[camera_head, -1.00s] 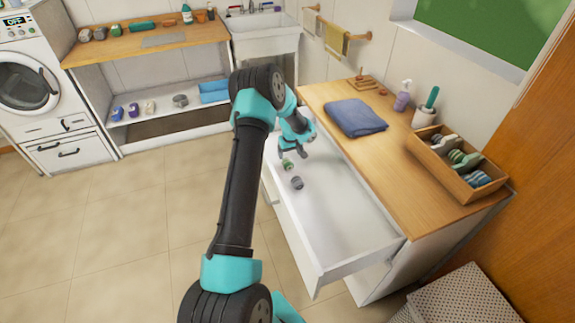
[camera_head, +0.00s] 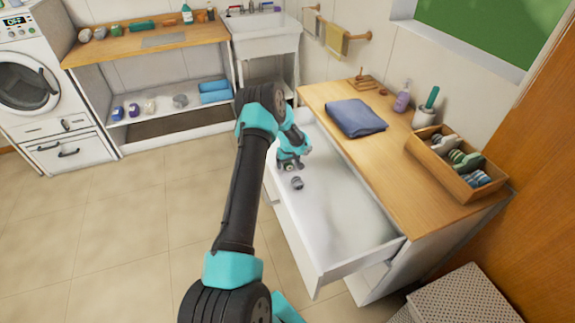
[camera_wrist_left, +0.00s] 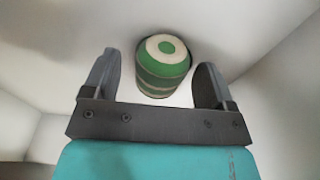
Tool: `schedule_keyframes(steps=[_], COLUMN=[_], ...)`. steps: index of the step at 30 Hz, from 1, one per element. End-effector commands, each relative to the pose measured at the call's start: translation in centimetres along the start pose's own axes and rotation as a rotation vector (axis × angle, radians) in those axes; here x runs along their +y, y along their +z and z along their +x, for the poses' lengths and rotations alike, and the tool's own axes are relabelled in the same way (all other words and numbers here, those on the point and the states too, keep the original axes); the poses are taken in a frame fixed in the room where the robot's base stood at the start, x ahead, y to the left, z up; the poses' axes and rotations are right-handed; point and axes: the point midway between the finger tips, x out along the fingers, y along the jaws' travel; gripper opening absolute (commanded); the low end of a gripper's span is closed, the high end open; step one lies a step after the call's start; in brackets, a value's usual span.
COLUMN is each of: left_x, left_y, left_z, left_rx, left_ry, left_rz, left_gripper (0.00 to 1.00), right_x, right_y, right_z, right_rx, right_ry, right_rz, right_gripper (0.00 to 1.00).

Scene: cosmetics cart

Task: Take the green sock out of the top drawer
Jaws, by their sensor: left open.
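The top drawer (camera_head: 345,222) is pulled out, with a white interior. The green sock (camera_wrist_left: 164,66) is rolled up, with green and cream stripes. In the left wrist view it lies between and slightly beyond the two fingertips of my left gripper (camera_wrist_left: 155,78), with gaps at the sides. In the head view my left gripper (camera_head: 290,165) is down inside the far-left end of the drawer and mostly hides the green sock. My right gripper is not in view.
The wooden countertop beside the drawer holds a folded blue towel (camera_head: 355,118), a soap bottle (camera_head: 402,97) and a wooden box (camera_head: 455,165) of rolled socks. The drawer's near part is empty. Drawer walls stand close around the gripper.

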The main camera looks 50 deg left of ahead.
Motion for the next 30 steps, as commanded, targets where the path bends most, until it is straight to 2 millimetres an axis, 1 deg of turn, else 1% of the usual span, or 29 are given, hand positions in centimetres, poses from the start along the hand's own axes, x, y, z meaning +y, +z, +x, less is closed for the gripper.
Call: schedule_keyframes(steps=[1, 4, 17, 20, 30], left_x=[-0.01, -0.03, -0.01, -0.01, -0.01], left_y=[-0.01, -0.01, -0.01, -0.01, -0.01], left_z=[0.5, 0.91, 0.87, 0.87, 0.86], left_rx=[0.0, 0.0, 0.0, 0.0, 0.0], left_ry=[0.0, 0.0, 0.0, 0.0, 0.0], left_rz=[0.0, 0.0, -0.001, -0.001, -0.001], left_gripper=[0.79, 0.79, 0.79, 0.71, 0.39], right_x=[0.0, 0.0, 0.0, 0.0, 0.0], right_y=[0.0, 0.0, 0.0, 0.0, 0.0], right_z=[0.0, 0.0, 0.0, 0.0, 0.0], right_rx=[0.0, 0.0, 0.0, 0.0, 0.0], right_ry=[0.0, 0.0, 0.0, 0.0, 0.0], right_rz=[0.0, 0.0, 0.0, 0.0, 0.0], right_gripper=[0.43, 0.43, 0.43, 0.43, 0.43])
